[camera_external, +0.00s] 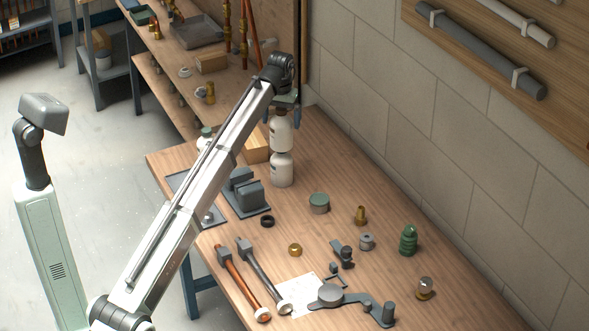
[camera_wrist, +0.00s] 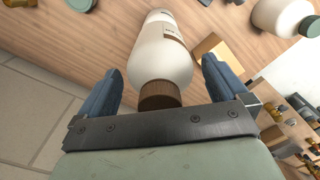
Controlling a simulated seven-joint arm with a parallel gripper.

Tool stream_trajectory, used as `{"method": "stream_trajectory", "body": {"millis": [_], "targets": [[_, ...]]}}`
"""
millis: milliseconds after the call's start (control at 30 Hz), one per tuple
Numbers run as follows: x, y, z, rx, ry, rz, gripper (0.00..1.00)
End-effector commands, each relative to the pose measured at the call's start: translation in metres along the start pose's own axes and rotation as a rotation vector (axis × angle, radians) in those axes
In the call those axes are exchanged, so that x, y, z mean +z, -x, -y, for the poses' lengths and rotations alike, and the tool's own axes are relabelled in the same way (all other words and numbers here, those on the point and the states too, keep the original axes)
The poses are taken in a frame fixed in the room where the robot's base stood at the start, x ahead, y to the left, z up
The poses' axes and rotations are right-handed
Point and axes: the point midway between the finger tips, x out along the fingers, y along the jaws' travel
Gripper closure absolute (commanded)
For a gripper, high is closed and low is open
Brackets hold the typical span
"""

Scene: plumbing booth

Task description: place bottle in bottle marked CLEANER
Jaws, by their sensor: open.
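My gripper (camera_wrist: 161,66) is open, with one blue finger on each side of a white bottle with a brown cap (camera_wrist: 160,95). Clear gaps show between the fingers and this bottle. In the external view this upper bottle (camera_external: 281,131) is upright under my gripper (camera_external: 282,108), directly above a second white bottle (camera_external: 282,170) standing on the bench. The two look stacked; I cannot tell exactly how they meet. A label shows on the bottle in the wrist view, but I cannot read CLEANER on any bottle. Another white bottle with a green cap (camera_wrist: 280,15) stands off to the side.
A wooden block (camera_external: 256,146) and a grey vise-like tool (camera_external: 242,192) sit close to the stack. A green-topped tin (camera_external: 319,203), brass fittings, pipes and a wrench (camera_external: 350,298) lie nearer. The block wall (camera_external: 375,110) runs along the right.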

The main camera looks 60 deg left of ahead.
Motion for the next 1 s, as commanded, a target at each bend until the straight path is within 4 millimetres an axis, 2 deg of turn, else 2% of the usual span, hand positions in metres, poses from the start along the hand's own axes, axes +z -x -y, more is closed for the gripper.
{"method": "stream_trajectory", "body": {"millis": [267, 700, 1000], "targets": [[-0.001, 0.008, 0.000, 0.000, 0.000, -0.001, 0.00], [-0.001, 0.056, 0.000, 0.000, 0.000, 0.000, 0.00], [0.000, 0.058, 0.000, 0.000, 0.000, 0.000, 0.00]]}}
